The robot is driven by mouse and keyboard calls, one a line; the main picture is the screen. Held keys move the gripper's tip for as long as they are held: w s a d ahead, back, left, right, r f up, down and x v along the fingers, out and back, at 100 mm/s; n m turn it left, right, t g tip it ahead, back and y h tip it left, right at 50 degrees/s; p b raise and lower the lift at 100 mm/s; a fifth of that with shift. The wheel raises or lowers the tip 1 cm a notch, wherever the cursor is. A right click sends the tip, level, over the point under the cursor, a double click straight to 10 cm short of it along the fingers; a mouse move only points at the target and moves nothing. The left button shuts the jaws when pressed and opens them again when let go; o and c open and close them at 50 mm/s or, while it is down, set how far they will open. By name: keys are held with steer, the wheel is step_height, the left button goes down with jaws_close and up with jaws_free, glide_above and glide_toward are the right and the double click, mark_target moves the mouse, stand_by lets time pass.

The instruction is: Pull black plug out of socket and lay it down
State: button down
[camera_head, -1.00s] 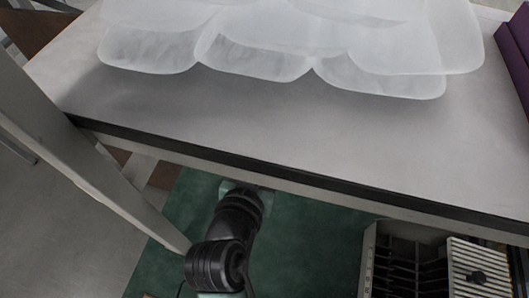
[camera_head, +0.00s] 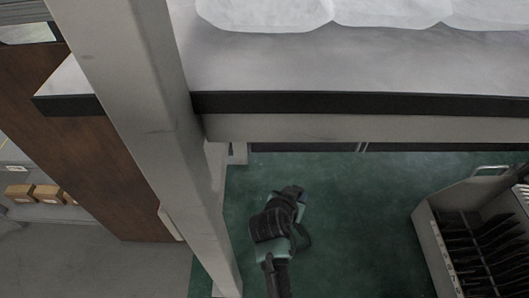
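I cannot make out a black plug or a socket in the head view. A dark, jointed part of my arm with pale teal patches reaches up from the bottom centre, over the green floor and below the table's front edge. My gripper's fingers cannot be made out at the end of this arm, so I cannot see whether they are open or hold anything.
A grey table (camera_head: 300,65) with a black front edge spans the top and carries white translucent pieces (camera_head: 265,12). A pale post (camera_head: 150,130) stands left of my arm. A crate with black slats (camera_head: 438,255) is at lower right. Green floor (camera_head: 350,220) lies clear between.

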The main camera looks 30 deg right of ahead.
steer(key=shift+s+d+f+b, duration=0.1)
steer(key=shift+d+f+b, duration=0.05)
steer(key=shift+f+b, duration=0.35)
steer(key=shift+s+d+f+b, duration=0.1)
steer(key=shift+f+b, duration=0.2)
steer(key=shift+f, duration=0.25)
steer(key=shift+w+f+b, duration=0.1)
steer(key=shift+f+b, duration=0.95)
steer(key=shift+f, duration=0.2)
steer(key=shift+c, duration=1.9)
jaws_free()
steer(key=shift+a, duration=0.1)
step_height(320, 180, up, 8)
steer(key=p, duration=0.7)
steer(key=shift+r, duration=0.1)
steer(key=s+a+p, duration=0.2)
steer(key=s+a, duration=0.4)
steer(key=s, duration=0.5)
steer(key=s+a+p, duration=0.2)
steer(key=s+a, duration=0.5)
steer(key=s, duration=0.4)
steer(key=shift+s+a+p, duration=0.15)
steer(key=shift+s+p, duration=0.05)
steer(key=shift+p, duration=0.15)
